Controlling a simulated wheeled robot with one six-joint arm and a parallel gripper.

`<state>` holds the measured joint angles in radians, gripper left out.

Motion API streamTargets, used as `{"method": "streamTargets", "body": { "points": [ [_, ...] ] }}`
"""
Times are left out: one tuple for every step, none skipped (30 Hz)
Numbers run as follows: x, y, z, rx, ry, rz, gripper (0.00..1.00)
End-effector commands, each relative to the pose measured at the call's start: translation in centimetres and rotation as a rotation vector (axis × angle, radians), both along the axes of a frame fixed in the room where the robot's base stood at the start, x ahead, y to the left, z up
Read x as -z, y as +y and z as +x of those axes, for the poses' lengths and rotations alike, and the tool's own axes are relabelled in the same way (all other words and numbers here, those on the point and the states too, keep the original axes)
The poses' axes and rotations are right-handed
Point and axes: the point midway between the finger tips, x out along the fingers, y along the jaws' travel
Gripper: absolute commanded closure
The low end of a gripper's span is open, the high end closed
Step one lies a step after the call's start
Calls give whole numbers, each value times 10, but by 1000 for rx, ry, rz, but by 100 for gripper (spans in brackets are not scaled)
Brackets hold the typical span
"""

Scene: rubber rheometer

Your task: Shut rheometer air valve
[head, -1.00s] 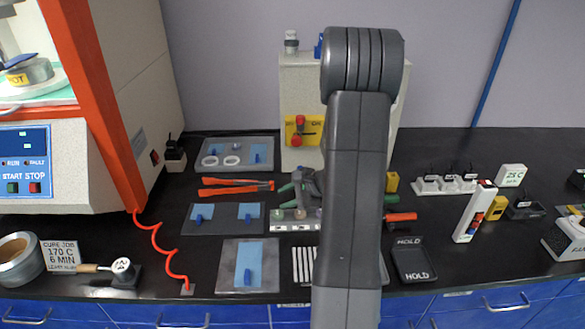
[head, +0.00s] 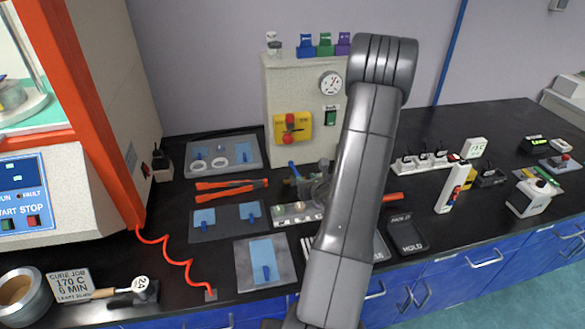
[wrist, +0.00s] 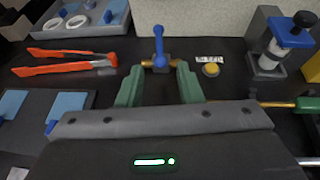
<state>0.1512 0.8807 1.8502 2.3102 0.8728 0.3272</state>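The air valve, with an upright blue lever (wrist: 158,42) on a brass body (wrist: 157,65), stands straight ahead in the wrist view. Its blue lever also shows in the head view (head: 293,169), left of my arm. My gripper (wrist: 160,72) has two green fingers spread apart, one on each side of the brass body. The fingertips are close to the valve; I cannot tell whether they touch it. No object is visible clamped between them. In the head view my arm hides most of the gripper.
Orange-handled tongs (wrist: 65,60) lie left of the valve. A small label and yellow button (wrist: 210,70) sit to its right, with a blue-topped clamp-like device (wrist: 285,42) beyond. A beige box with a gauge (head: 331,83) stands behind. Trays and an orange coiled hose (head: 180,262) lie left.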

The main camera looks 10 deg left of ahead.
Motion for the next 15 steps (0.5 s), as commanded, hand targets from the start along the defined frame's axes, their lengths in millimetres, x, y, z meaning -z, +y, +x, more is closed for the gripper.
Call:
{"method": "streamTargets", "body": {
  "points": [
    [2, 4, 5, -4, 1, 0, 67],
    [3, 6, 8, -4, 1, -1, 67],
    [6, 9, 13, -5, 1, 0, 67],
    [7, 12, 17, -5, 1, 0, 67],
    [9, 15, 22, -5, 0, 0, 67],
    [12, 18, 28, -7, 1, -1, 67],
    [14, 21, 33, -7, 0, 0, 67],
    [17, 23, 37, -6, 1, 0, 67],
    [19, 27, 44, -6, 0, -1, 67],
    [21, 30, 48, -7, 1, -1, 67],
    [23, 32, 53, -7, -1, -1, 67],
    [26, 36, 59, -7, -1, -1, 67],
    [28, 38, 63, -7, 0, 0, 67],
    [30, 40, 68, -6, -1, -2, 67],
    [33, 43, 73, -6, 0, -1, 67]
  ]
}}
